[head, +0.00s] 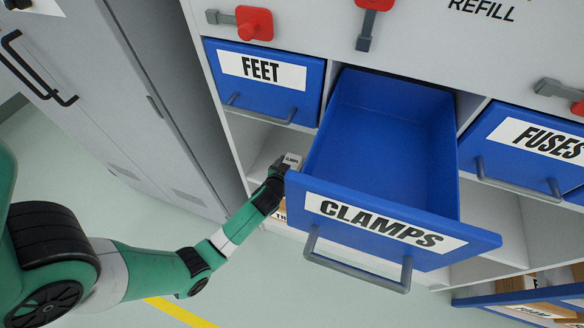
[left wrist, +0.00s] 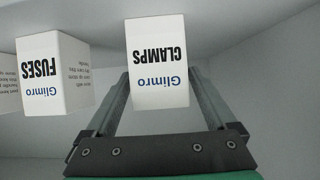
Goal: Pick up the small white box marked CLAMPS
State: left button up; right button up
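The small white box marked CLAMPS (head: 292,160) is in the open bay under the FEET drawer. In the left wrist view the CLAMPS box (left wrist: 158,65) appears upside down, with its Glimro lettering towards my gripper. My left gripper (head: 279,169) is right at the box. In the left wrist view the fingers of my left gripper (left wrist: 159,88) lie on either side of the box, their tips close to its sides. I cannot tell whether they press on it. My right gripper is in neither view.
A white FUSES box (left wrist: 52,75) stands just left of the CLAMPS box in the left wrist view. The blue CLAMPS drawer (head: 463,215) is pulled out and empty, close to the right of my left gripper. The FEET drawer (head: 263,85) and FUSES drawer (head: 526,150) flank it.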

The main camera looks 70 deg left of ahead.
aim_at(292, 160)
pick_arm(q)
jog(key=c, duration=1.3)
jog(key=shift+r+p, duration=0.4)
jog(key=shift+r, duration=0.1)
notch_tip(292, 160, up, 3)
jog(key=shift+p, duration=1.05)
jog(key=r+p+v, duration=0.1)
jog(key=p+v, duration=0.6)
jog(key=v, duration=0.9)
jog(key=shift+d+r+p, duration=0.15)
jog(key=shift+d+p, duration=0.05)
jog(key=shift+p, duration=0.2)
